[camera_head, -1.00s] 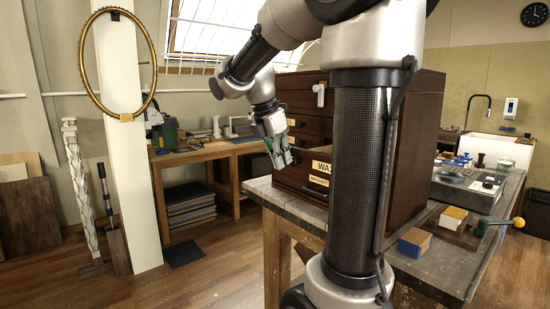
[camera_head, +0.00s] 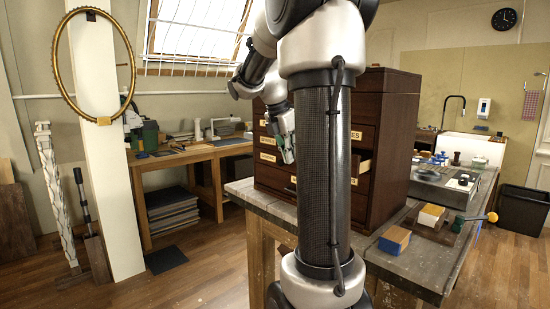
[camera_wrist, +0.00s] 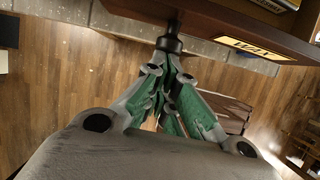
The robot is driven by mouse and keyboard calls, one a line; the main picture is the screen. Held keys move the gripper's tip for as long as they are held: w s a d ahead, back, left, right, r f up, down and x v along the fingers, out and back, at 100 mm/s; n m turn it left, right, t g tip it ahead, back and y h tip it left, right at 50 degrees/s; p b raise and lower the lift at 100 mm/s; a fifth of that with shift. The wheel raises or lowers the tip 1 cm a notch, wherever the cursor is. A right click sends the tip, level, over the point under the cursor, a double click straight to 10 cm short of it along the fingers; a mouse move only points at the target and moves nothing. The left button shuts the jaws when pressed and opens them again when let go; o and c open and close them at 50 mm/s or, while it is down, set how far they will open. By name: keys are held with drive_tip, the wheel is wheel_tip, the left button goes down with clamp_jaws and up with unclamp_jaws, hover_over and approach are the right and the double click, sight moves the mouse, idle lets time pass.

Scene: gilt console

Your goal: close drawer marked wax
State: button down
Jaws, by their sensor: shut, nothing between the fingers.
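The wax drawer is part of a dark wooden cabinet (camera_head: 392,150). In the head view my arm's column hides most of that drawer; its right end (camera_head: 364,168) juts out with pale wood inside. In the wrist view its dark front (camera_wrist: 215,22) crosses the top, with the yellow WAX label (camera_wrist: 250,44) right of the fingers. My gripper (camera_head: 288,155) is shut and empty in front of the cabinet. In the wrist view its green-padded fingers (camera_wrist: 166,62) meet just below a dark knob (camera_wrist: 170,42) at the drawer front; I cannot tell whether they touch.
The cabinet stands on a grey-topped workbench (camera_head: 245,190). A wooden side table (camera_head: 185,157) stands behind at left. Wooden floor (camera_head: 190,280) is clear at front left.

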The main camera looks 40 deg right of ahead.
drive_tip(key=d, duration=0.8)
drive_tip(key=shift+w+d, duration=0.1)
drive_tip(key=shift+d, duration=0.25)
drive_tip(key=shift+r, duration=0.1)
